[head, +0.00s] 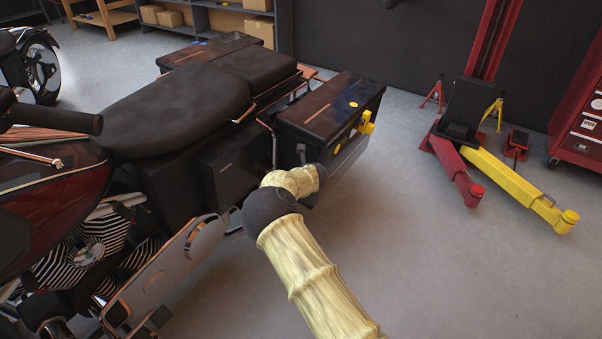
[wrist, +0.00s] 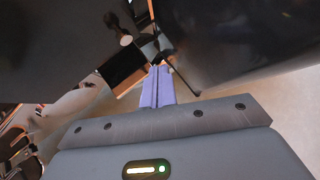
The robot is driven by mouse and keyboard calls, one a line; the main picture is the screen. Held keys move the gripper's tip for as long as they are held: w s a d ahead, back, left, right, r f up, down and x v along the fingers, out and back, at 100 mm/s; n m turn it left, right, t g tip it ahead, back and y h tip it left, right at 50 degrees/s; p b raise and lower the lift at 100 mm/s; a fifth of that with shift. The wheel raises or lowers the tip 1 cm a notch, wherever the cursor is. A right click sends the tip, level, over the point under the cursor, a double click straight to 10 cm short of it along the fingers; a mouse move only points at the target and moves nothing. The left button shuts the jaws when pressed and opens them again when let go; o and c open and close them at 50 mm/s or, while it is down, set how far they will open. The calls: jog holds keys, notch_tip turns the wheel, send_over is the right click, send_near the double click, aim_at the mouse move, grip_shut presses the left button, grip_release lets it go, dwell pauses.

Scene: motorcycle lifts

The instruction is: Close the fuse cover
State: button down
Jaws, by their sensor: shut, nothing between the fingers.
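A dark motorcycle stands on the left in the head view. A black box-like panel (head: 225,168) with a small label juts out below its seat; it may be the fuse cover, but I cannot tell for certain. My gripper (wrist: 157,84) shows its purple fingers pressed together and empty in the wrist view. They point towards a gap between two dark surfaces, near a small knob-ended part (wrist: 120,30). I cannot tell whether the fingertips touch anything. In the head view my arm hides the fingers, and its end is right of the panel, by the rear side case (head: 325,110).
The seat (head: 170,110) and fuel tank (head: 50,200) are left of my arm. A red and yellow lift (head: 500,175) and a red tool cabinet (head: 580,125) stand at the right. The grey floor (head: 460,270) is clear at the lower right.

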jog(key=s+d+r, duration=0.1)
jog(key=s+d+r+p, duration=0.1)
jog(key=d, duration=0.1)
jog(key=shift+r, duration=0.4)
jog(key=shift+d, duration=0.1)
jog(key=s+d+r+m+h, duration=0.2)
jog(key=s+d+r+m, duration=0.1)
jog(key=d+m, duration=0.45)
jog(key=s+d+r+m+h, duration=0.2)
jog(key=s+d+r+m, duration=0.1)
jog(key=d+m, duration=0.45)
jog(key=s+d+r+m+h, duration=0.2)
jog(key=s+d+r+m, duration=0.1)
jog(key=d+m, duration=0.45)
jog(key=s+r+m+g+y+p, duration=0.1)
jog(key=s+r+m+g, duration=0.2)
jog(key=s+m, duration=0.95)
jog(key=s+r+m+g+p, duration=0.1)
jog(key=s+r+m+g, duration=0.15)
jog(key=s+m, duration=0.95)
jog(key=s+r+n+p, duration=0.2)
jog(key=r+p, duration=1.7)
jog(key=s+r+n+p, duration=0.2)
jog(key=s+r+p, duration=0.1)
jog(key=r+p, duration=1.5)
jog(key=shift+s+r+g+p, duration=0.3)
jog(key=shift+r+g+p, duration=0.05)
jog(key=shift+g+p, duration=0.1)
